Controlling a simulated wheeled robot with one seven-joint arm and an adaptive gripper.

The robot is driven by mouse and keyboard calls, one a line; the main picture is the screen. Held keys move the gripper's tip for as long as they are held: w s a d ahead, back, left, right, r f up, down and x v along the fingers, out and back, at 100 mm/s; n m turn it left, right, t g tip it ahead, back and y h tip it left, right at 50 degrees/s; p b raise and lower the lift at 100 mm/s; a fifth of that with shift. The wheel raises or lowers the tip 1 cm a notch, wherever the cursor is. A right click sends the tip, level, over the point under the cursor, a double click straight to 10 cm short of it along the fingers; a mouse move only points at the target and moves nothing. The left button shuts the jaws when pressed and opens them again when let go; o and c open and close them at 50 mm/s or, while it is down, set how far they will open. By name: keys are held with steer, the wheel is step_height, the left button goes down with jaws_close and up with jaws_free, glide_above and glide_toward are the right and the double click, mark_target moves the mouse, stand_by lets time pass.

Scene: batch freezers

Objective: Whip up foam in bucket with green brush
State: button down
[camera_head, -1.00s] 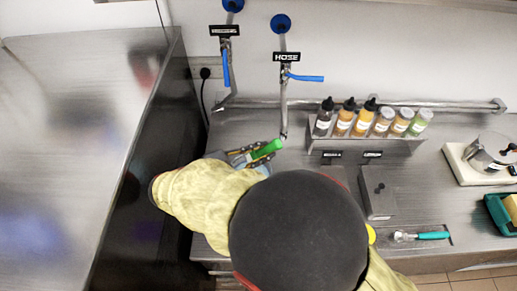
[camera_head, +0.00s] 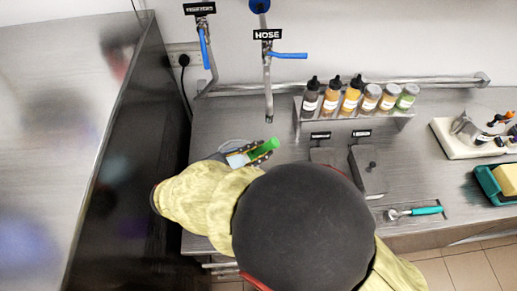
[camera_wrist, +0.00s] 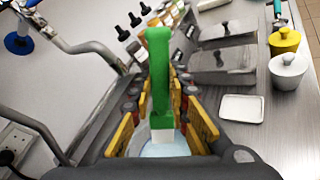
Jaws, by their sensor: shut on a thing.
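My gripper (camera_head: 250,153) is shut on the green brush (camera_head: 262,147). In the wrist view the brush (camera_wrist: 159,75) stands up between the fingers, with a white part at its lower end. The bucket (camera_head: 234,144) shows as a pale round rim behind my gripper in the head view, largely hidden by my arm. In the wrist view, pale blue-white contents show below the white end of the brush, between the fingers. I cannot tell whether the brush touches these contents.
The hose tap (camera_head: 267,75) hangs just behind my gripper. A shelf of sauce bottles (camera_head: 352,98) is to the right. Lidded metal bins (camera_head: 368,170), a teal-handled tool (camera_head: 415,211) and a teal tray (camera_head: 492,188) lie farther right. A dark freezer side (camera_head: 135,165) stands left.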

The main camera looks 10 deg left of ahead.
mark_target(250, 157)
steer(key=shift+w+a+f+b, duration=0.15)
steer(key=shift+a+f+b, duration=0.45)
steer(key=shift+f, duration=0.5)
steer(key=shift+w+a+f+b, duration=0.15)
steer(key=shift+a+f+b, duration=0.25)
steer(key=shift+a+f, duration=0.55)
steer(key=shift+w+a+f+b, duration=0.15)
steer(key=shift+a+f+b, duration=0.35)
steer(key=shift+f, duration=0.75)
